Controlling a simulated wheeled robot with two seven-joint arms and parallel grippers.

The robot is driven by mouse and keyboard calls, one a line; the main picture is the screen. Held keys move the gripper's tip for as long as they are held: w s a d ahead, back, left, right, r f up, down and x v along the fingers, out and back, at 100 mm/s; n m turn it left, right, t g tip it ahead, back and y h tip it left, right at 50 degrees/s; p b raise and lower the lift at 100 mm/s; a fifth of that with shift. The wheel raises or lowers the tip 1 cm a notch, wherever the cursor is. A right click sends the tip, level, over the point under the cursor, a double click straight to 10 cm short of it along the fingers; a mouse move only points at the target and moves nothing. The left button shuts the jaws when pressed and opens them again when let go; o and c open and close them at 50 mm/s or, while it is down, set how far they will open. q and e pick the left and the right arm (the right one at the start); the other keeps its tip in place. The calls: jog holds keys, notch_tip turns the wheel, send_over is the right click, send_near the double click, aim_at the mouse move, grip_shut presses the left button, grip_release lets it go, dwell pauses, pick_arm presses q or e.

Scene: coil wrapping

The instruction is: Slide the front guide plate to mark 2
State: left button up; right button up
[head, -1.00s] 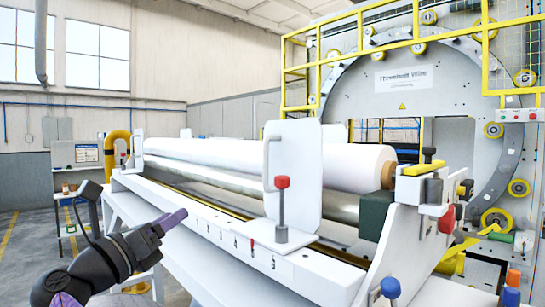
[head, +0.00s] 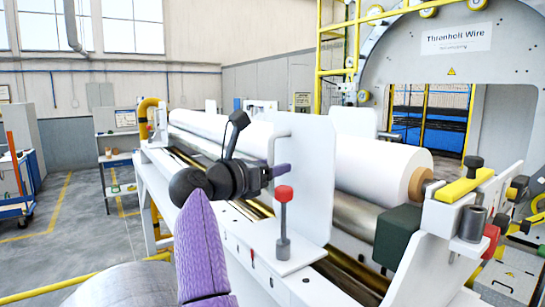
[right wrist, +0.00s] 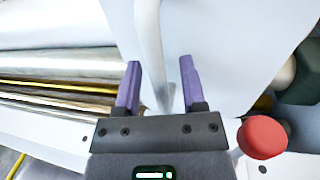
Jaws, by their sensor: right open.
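The front guide plate (head: 305,185) is a white upright plate on a foot, with a bar handle on its left edge and a red-topped pin (head: 284,205) on the foot. It stands towards the right end of the numbered rail (head: 240,245), beside a red pointer (head: 251,253); the numbers are too small to read surely. My right gripper (head: 272,172) is at the plate's handle. In the right wrist view, its purple fingers (right wrist: 160,66) are open, one on each side of the white handle (right wrist: 150,35). My left gripper is out of view.
A white roll (head: 375,170) lies behind the plate, above metal rollers. A dark green block (head: 397,237) and the white end frame (head: 445,225) stand to the right. A large ring machine (head: 480,50) is behind. Open floor lies left.

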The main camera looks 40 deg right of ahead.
jog(key=shift+a, duration=0.1)
grip_shut()
dwell(1.3)
